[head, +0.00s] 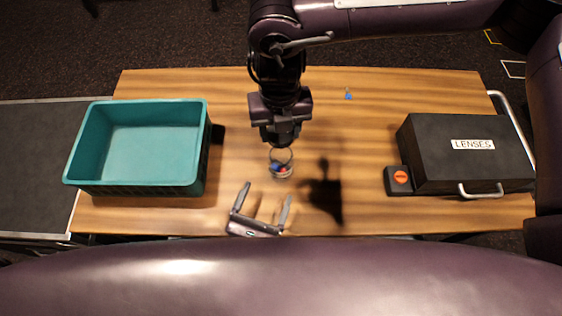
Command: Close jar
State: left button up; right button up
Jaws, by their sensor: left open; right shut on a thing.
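A small clear jar (281,173) stands near the middle of the wooden desk, with blue and red bits visible in it. A thin pale ring shows at its upper side; I cannot tell whether this is its rim or a raised lid. My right gripper (281,146) points down from above and is shut at this ring, hiding its far edge. My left gripper (262,205) is open and empty, with its fingers pointing up the picture. It is just below the jar in the picture and apart from it.
A teal open bin (140,188) stands on the left of the desk (370,130). A black case marked LENSES (455,165) and a small black box with an orange button (399,178) are on the right. A small blue object (348,96) lies toward the back.

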pick_arm(q)
jog(key=x, duration=1.2)
jog(key=shift+w+d, duration=0.1)
jog(key=shift+w, duration=0.05)
pick_arm(e)
jog(key=shift+w+d, duration=0.1)
jog(key=shift+w, duration=0.1)
pick_arm(q)
jog(key=c, duration=1.5)
pick_arm(e)
jog(key=shift+f, duration=0.15)
send_over(281, 162)
jog(key=w, duration=0.2)
jog(key=shift+w+f, duration=0.1)
jog(key=shift+f, duration=2.35)
jog(key=shift+f, duration=0.1)
jog(key=shift+f, duration=0.75)
jog(key=shift+f, duration=0.55)
